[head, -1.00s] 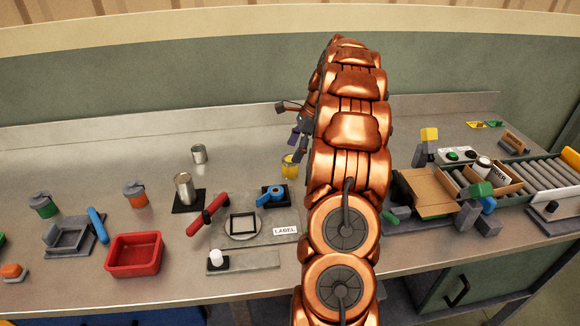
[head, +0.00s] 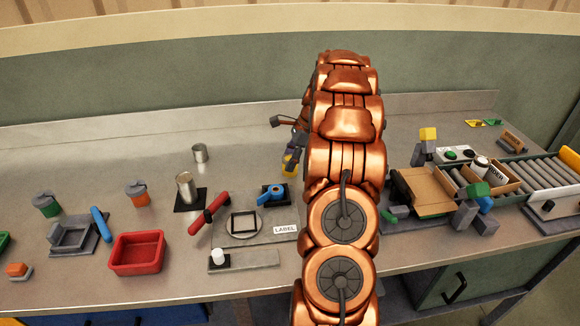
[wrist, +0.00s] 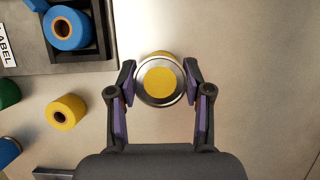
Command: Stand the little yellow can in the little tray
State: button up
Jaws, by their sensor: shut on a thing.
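The little yellow can (wrist: 160,80) has a silver rim and a yellow top, and is seen from above in the wrist view. My gripper (wrist: 159,86) has its purple-padded fingers closed on opposite sides of the can. In the head view, my gripper (head: 291,160) is partly hidden behind my arm, and only a sliver of the yellow can (head: 288,168) shows. The can appears upright at or near the bench top; whether it touches is unclear. A small red tray (head: 137,238) with raised walls stands empty at the front left of the bench.
A blue tape roll sits in a dark holder (wrist: 83,58) near the can. A yellow roll (wrist: 66,111) lies left in the wrist view. The back bench is mostly clear.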

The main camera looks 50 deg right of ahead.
jog(key=c, duration=0.7)
jog(key=shift+r, duration=0.1)
